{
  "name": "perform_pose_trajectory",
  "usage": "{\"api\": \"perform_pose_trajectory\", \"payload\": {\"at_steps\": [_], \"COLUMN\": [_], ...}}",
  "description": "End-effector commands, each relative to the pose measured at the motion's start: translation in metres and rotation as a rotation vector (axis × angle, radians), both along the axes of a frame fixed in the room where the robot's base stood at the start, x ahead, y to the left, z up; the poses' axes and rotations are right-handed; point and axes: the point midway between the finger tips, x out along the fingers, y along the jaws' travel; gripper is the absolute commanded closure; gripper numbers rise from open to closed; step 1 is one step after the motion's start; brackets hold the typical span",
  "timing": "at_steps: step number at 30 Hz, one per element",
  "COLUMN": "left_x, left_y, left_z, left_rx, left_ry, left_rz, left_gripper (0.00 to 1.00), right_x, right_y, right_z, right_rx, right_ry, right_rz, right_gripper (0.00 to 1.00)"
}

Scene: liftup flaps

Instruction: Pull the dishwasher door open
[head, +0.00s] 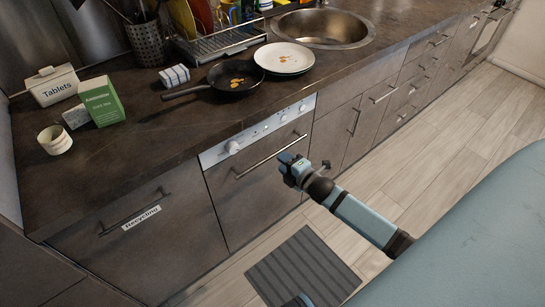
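The dishwasher has a white control panel (258,131) with a knob above a dark wood-look front door (255,205). The door looks shut, in line with the cabinet fronts beside it. Its long bar handle (262,163) runs across the top of the door. My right gripper (286,161) is in front of the door's upper right part, close to the right half of the handle. I cannot tell whether it touches the bar, and its finger gap does not show clearly. My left gripper is not seen.
A cabinet labelled Recycling (141,218) is left of the dishwasher, and drawers (380,95) run to the right. The counter above holds a frying pan (228,78), plates (284,59) and boxes. A striped mat (302,270) lies on the otherwise clear floor.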

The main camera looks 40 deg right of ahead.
Motion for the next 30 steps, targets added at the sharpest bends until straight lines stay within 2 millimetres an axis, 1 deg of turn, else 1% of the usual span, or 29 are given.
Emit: {"api": "perform_pose_trajectory", "payload": {"at_steps": [1,3,6,9,13,21,22,23,24,26,27,30], "left_x": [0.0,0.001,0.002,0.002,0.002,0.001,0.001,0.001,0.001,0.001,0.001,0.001], "left_y": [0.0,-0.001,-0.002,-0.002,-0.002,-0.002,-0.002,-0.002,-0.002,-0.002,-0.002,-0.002], "left_z": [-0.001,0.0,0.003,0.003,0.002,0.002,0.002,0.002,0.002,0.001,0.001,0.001], "left_rx": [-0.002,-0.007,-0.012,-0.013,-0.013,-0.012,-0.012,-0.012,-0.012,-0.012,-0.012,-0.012], "left_ry": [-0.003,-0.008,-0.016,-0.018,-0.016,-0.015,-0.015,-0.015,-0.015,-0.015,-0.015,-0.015], "left_rz": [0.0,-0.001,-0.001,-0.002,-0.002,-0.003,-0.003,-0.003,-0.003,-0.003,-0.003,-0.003], "left_gripper": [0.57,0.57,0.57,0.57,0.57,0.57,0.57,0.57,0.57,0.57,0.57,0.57], "right_x": [0.012,0.024,0.038,0.048,0.054,0.055,0.055,0.055,0.055,0.055,0.055,0.055], "right_y": [0.001,0.002,0.003,0.004,0.004,0.004,0.004,0.004,0.004,0.004,0.004,0.004], "right_z": [-0.003,-0.005,-0.008,-0.01,-0.011,-0.011,-0.011,-0.011,-0.011,-0.011,-0.011,-0.011], "right_rx": [0.0,0.001,0.002,0.0,0.001,0.002,0.002,0.002,0.002,0.002,0.002,0.002], "right_ry": [-0.003,-0.002,-0.001,0.0,0.0,0.001,0.001,0.001,0.001,0.001,0.001,0.001], "right_rz": [0.0,0.0,0.0,0.0,0.0,0.0,0.0,0.0,0.0,0.0,0.0,0.0], "right_gripper": [0.61,0.61,0.61,0.61,0.61,0.61,0.66,0.72,0.82,0.95,1.0,1.0]}}
